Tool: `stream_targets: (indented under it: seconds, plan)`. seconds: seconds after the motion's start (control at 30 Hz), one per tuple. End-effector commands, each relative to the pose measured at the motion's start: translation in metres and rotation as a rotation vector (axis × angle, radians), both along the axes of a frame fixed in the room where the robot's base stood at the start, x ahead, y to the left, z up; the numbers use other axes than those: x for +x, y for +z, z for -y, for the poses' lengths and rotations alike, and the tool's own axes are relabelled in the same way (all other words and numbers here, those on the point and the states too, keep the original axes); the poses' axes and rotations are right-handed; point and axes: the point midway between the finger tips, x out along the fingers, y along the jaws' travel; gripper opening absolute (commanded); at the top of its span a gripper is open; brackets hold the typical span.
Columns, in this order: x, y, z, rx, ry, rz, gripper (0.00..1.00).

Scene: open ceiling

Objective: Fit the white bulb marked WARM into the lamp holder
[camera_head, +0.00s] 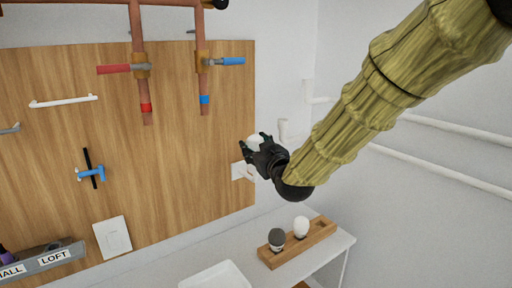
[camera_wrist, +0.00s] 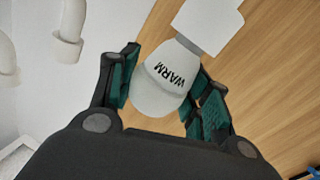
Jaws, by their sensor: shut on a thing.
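The white bulb marked WARM (camera_wrist: 155,93) is held between the green-padded fingers of my gripper (camera_wrist: 160,88). Its rounded end points back toward the palm, and its narrow end points at the white lamp holder (camera_wrist: 208,22) at the top of the wrist view. The narrow end meets or overlaps the holder's edge; I cannot tell whether it is seated inside. In the head view my gripper (camera_head: 254,145) is at the right edge of the wooden panel, with the white bulb (camera_head: 256,141) showing between its fingers. The holder is not clearly made out there.
A wooden rack (camera_head: 318,233) on the white counter holds a dark bulb (camera_head: 276,238) and another white bulb (camera_head: 301,226). A white plate (camera_head: 238,171) is on the panel beside my gripper. White pipe ends (camera_wrist: 70,45) stand nearby. Copper pipes with valves (camera_head: 137,68) hang up left.

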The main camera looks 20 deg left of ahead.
Motion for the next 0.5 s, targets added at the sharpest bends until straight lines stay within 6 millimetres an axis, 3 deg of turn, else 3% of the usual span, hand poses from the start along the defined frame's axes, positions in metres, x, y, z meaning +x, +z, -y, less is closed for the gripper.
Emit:
stream_targets:
  seconds: [0.13, 0.17, 0.27, 0.5]
  plan:
    - [0.0000, -0.0036, 0.0000, 0.000, 0.000, 0.000, 0.24]
    - [0.0000, -0.0025, 0.0000, 0.000, 0.000, 0.000, 0.53]
    - [0.0000, -0.0024, 0.0000, 0.000, 0.000, 0.000, 0.72]
    - [0.0000, -0.0024, 0.0000, 0.000, 0.000, 0.000, 0.73]
